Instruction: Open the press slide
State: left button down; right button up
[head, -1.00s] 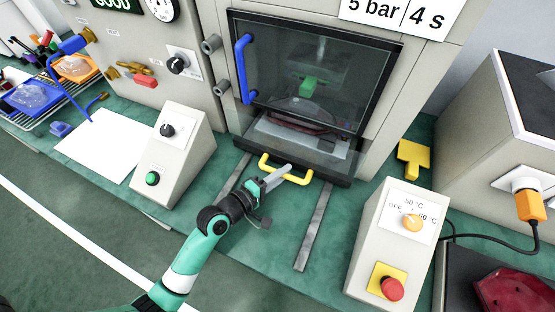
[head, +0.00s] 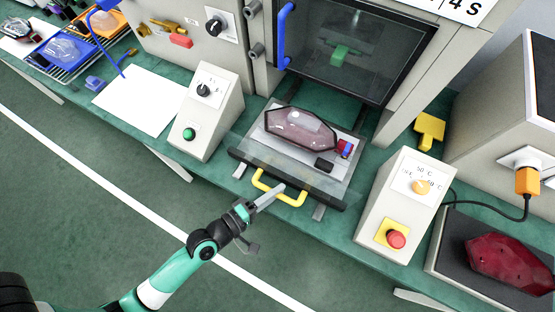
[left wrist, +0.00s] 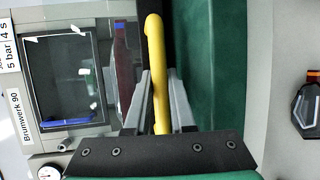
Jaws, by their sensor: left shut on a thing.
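The press slide (head: 262,152) is a flat tray drawn out in front of the press in the head view. A clear pinkish tail lamp (head: 299,130) lies on it. The slide's yellow handle (head: 292,201) is at its front edge. My left gripper (head: 276,191) is shut on the handle. In the left wrist view the yellow handle (left wrist: 155,60) runs between the two fingers (left wrist: 156,105). The press window (head: 352,50) with its blue handle (head: 285,35) is above and behind the slide. My right gripper is not in view.
A control box with a green button (head: 189,134) stands left of the slide. Another with a red button (head: 396,239) stands at right. A red lamp part (head: 510,263) lies on a dark pad at lower right. Floor in front is clear.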

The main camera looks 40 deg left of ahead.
pick_arm(q)
jog(key=shift+s, duration=0.15)
jog(key=c, duration=1)
grip_release()
jog(key=shift+c, duration=0.2)
jog(key=b+v, duration=0.5)
jog(key=v, duration=0.6)
jog(key=shift+s, duration=0.25)
